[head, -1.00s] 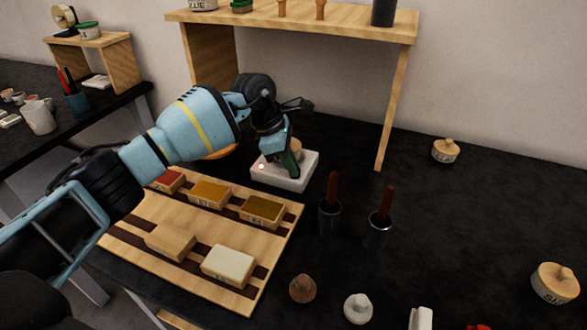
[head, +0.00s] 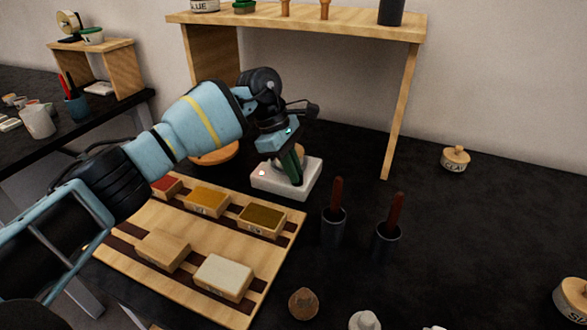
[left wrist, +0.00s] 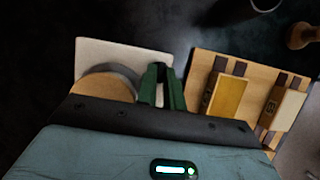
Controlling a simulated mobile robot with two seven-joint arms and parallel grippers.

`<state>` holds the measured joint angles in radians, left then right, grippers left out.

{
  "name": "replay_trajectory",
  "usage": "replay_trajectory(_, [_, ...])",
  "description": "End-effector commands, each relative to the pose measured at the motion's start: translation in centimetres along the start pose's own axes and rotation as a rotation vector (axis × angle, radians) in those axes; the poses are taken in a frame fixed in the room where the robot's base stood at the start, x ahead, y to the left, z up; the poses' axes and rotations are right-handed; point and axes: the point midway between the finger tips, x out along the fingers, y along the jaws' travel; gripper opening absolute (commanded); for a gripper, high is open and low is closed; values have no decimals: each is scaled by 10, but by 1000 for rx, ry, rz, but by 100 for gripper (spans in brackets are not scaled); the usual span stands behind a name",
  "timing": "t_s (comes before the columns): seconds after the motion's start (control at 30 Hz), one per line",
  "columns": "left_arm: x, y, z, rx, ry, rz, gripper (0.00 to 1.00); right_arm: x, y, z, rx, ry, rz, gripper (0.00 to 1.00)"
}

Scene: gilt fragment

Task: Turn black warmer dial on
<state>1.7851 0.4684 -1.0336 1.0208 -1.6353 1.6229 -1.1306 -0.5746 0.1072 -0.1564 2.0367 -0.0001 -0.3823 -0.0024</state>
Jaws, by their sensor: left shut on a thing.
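The warmer is a white, low box (head: 268,188) behind the wooden board, with a small glowing spot on its front left. In the left wrist view the white box (left wrist: 120,52) carries a round tan-topped piece with a grey rim (left wrist: 103,88). My left gripper (head: 295,178) points down onto the warmer's top, its green fingers close together. The fingers also show in the left wrist view (left wrist: 162,90), beside the round piece. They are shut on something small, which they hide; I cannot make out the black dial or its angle. My right gripper is out of view.
A wooden board (head: 125,262) with several coloured blocks lies in front of the warmer. Two dark cups (head: 334,228) with red-handled tools stand to the right. A wooden shelf (head: 330,26) rises behind. The black table (head: 480,230) is mostly clear at right.

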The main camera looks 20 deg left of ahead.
Motion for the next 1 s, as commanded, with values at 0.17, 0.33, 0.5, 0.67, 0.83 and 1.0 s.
replay_trajectory(0.17, [0,0,0,1,2,1,17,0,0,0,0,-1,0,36])
replay_trajectory(0.33, [0,0,0,0,1,1,31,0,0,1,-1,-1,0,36])
replay_trajectory(0.5, [0,0,0,0,1,1,31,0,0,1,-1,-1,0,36])
replay_trajectory(0.67, [-8,1,0,0,1,3,31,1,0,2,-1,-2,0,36])
replay_trajectory(0.83, [-33,1,0,0,0,4,31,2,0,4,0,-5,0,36])
replay_trajectory(1.0, [-59,0,0,0,2,3,31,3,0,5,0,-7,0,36])
